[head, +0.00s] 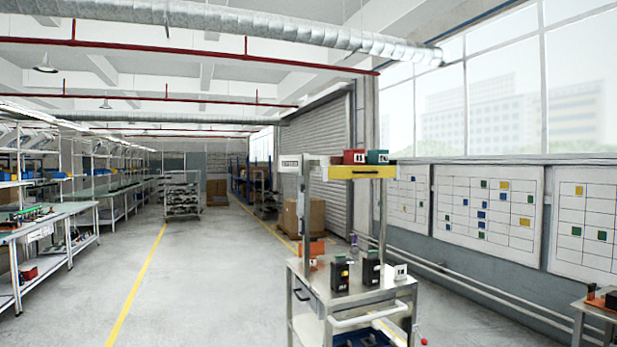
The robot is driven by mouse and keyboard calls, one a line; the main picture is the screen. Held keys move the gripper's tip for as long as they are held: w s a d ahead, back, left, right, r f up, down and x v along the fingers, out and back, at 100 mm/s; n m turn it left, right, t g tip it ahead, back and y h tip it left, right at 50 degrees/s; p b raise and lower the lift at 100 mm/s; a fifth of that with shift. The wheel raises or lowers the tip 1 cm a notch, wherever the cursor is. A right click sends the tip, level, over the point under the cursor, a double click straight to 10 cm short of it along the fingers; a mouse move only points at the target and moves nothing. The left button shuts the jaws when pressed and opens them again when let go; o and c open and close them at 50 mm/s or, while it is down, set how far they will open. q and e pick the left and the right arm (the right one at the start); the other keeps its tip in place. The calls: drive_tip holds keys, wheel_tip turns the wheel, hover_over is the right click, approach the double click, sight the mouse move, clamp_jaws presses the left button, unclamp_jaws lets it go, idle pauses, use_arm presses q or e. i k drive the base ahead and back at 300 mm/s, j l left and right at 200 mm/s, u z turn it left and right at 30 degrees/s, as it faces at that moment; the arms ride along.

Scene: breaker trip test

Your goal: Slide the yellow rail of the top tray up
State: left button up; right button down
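A metal cart (308,287) stands at the front, right of the middle, with two upright posts carrying a top tray. The yellow rail (361,172) runs along the front edge of that top tray. A red box (354,157) and a green box (377,157) sit on the tray, just above the rail. Neither of my grippers is in the head view, and nothing touches the rail.
Several dark devices (339,275) and an orange box (316,247) stand on the cart's worktop. A side table (599,307) is at the lower right. Workbenches (40,222) line the left. The floor (200,285) left of the cart is clear.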

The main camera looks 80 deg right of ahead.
sight(334, 172)
drive_tip(key=k+z, duration=0.2)
drive_tip(key=z, duration=1.65)
drive_tip(key=i+j+z, duration=0.15)
drive_tip(key=z, duration=0.25)
drive_tip(key=i+j+z, duration=0.2)
drive_tip(key=z, duration=0.25)
drive_tip(key=i+j+z, duration=0.2)
drive_tip(key=z, duration=0.2)
drive_tip(key=i+j+z, duration=0.1)
drive_tip(key=j+z, duration=0.35)
